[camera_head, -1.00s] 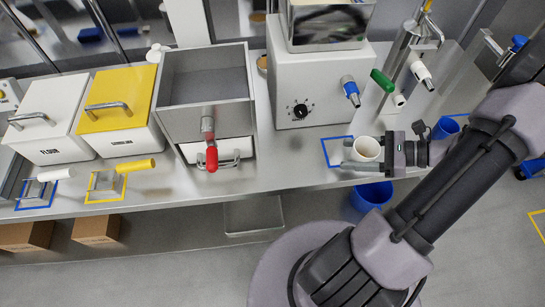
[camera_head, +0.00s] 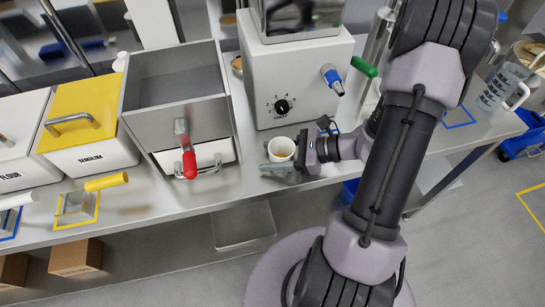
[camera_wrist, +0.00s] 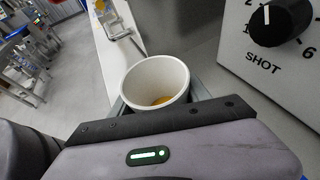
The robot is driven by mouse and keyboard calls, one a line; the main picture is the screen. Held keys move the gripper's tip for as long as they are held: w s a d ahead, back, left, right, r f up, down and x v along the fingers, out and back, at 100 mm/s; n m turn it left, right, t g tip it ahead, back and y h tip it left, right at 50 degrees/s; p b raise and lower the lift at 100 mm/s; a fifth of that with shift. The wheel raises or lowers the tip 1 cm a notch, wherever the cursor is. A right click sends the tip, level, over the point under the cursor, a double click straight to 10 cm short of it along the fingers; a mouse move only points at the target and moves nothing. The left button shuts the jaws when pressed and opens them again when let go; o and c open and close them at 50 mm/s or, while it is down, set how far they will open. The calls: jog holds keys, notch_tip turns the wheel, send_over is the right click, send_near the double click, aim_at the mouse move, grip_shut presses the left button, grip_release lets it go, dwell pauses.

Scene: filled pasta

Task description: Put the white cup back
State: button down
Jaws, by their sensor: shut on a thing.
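The white cup (camera_head: 281,149) is held upright by my gripper (camera_head: 279,166) at the front of the steel counter, in front of the white machine. The fingers are shut around its sides. In the wrist view the cup (camera_wrist: 157,82) shows its open rim, with a little yellow-orange content at the bottom. Whether its base touches the counter is hidden by my gripper.
The white machine (camera_head: 297,80) with a dial stands just behind the cup. A steel drawer unit with a red handle (camera_head: 189,164) is to the left. A blue-outlined square (camera_head: 460,117) lies empty on the right. Measuring jugs (camera_head: 500,87) stand farther right.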

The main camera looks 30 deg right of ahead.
jog(key=shift+a+r, duration=0.1)
jog(key=shift+f, duration=0.2)
jog(key=c, duration=0.5)
grip_release()
jog(key=shift+r, duration=0.1)
